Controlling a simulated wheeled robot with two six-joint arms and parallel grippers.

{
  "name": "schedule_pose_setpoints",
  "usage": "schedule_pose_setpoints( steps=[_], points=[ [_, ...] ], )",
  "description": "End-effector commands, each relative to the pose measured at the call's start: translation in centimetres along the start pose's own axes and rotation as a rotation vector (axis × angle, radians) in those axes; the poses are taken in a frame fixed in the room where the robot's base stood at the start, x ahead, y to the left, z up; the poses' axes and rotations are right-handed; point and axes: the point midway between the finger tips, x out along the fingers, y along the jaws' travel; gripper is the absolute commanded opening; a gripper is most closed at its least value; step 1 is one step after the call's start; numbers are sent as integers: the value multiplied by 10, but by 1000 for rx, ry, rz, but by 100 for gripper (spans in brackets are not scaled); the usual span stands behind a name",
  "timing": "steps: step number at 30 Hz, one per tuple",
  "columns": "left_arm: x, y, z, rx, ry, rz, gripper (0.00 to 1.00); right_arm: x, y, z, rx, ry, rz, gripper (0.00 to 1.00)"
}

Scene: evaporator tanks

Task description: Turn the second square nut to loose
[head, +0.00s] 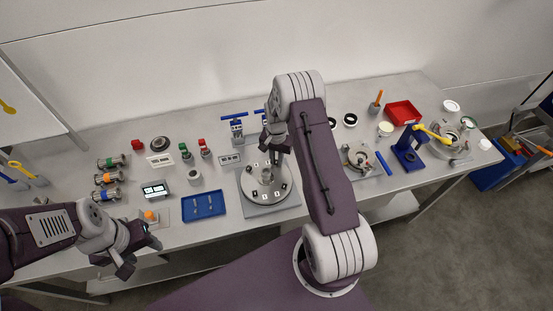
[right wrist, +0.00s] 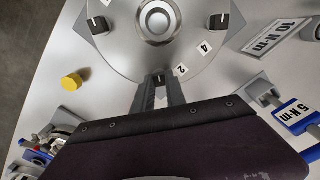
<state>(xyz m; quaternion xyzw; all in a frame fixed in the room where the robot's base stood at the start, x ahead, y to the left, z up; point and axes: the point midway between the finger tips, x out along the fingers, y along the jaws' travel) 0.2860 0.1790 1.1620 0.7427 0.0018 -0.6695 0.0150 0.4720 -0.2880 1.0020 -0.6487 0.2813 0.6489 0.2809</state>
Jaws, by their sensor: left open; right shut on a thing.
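The round grey tank lid (head: 257,203) lies on a square plate in the middle of the bench, with a raised hub and several dark square nuts around its rim. In the right wrist view the lid (right wrist: 128,55) shows three dark nuts with white marks. My right gripper (head: 272,150) reaches down over the lid's far side. In the right wrist view its fingers (right wrist: 158,92) are shut on the dark square nut (right wrist: 159,77) beside the "2" label (right wrist: 181,70). My left gripper (head: 138,250) is open and empty near the bench's front edge, left of the lid.
A blue tray (head: 204,205) lies left of the lid. Blue-handled torque tools (head: 236,127) stand behind it; 10 N·m (right wrist: 284,34) and 5 N·m (right wrist: 293,112) labels show. A blue stand (head: 407,157) and red bin (head: 403,112) are at the right.

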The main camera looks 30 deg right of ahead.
Motion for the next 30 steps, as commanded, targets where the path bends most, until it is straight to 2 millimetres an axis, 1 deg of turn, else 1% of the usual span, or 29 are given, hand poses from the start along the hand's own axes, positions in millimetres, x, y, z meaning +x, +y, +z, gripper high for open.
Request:
schedule_pose_setpoints(
  steps=[5,21,30],
  points=[
    [6,0,1,0,0,0,52,2,0,0,-80,2,-1,0],
    [22,0,2,0,0,0,52,0,-1,-1,-458,3,-1,0],
    [25,0,3,0,0,0,52,0,-1,-1,-568,3,-1,0]
  ],
)
